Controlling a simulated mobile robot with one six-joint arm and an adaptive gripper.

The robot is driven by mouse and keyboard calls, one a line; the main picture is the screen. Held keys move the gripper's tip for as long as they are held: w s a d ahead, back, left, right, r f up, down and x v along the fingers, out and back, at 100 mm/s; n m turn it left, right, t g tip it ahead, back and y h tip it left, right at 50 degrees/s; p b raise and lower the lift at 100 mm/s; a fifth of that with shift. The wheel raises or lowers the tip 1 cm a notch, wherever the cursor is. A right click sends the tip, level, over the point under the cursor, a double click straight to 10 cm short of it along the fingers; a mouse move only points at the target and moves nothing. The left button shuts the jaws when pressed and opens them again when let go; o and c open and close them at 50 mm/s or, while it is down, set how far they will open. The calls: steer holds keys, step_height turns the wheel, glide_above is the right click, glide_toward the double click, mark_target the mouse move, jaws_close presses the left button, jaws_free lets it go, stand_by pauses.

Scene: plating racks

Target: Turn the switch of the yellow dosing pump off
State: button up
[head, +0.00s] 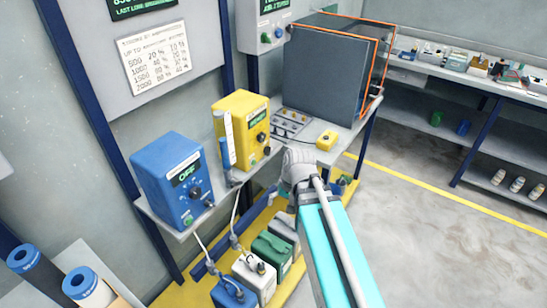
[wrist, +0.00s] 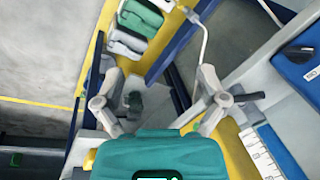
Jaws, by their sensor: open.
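The yellow dosing pump (head: 241,112) stands on the wall shelf in the head view, right of a blue pump. Its front has a small green-lit display (head: 257,117), too small to read, and a dark round switch knob (head: 261,138). A clear scale and blue tube stand at its left front corner. My gripper (wrist: 165,98) is open and empty in the wrist view, its fingers spread wide over the floor area. In the head view my arm hides most of it, in front of the shelf and right of the pump.
The blue pump (head: 175,180) reads OFF. A small yellow box (head: 326,140) sits on the bench beside a large grey cabinet (head: 325,75). Several canisters, one green (head: 271,256), stand below the shelf with hoses running up. Open floor lies at the right.

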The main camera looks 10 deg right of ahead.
steer(key=w+f+m+t+y+b, duration=0.25)
steer(key=w+f+y+b, duration=0.2)
steer(key=w+b, duration=0.25)
steer(key=m+t+y+b, duration=0.6)
steer(key=m+t+b, duration=0.5)
steer(key=b, duration=0.4)
glide_toward(268, 151)
steer(key=s+d+g, duration=0.2)
steer(key=s+d, duration=0.1)
steer(key=d, duration=0.1)
steer(key=shift+w+d+r+m+t, duration=0.1)
steer(key=shift+w+r+m+t, duration=0.15)
steer(key=shift+m, duration=0.2)
steer(key=x, duration=1.3)
steer(key=shift+w+a, duration=0.25)
steer(key=shift+a, duration=0.1)
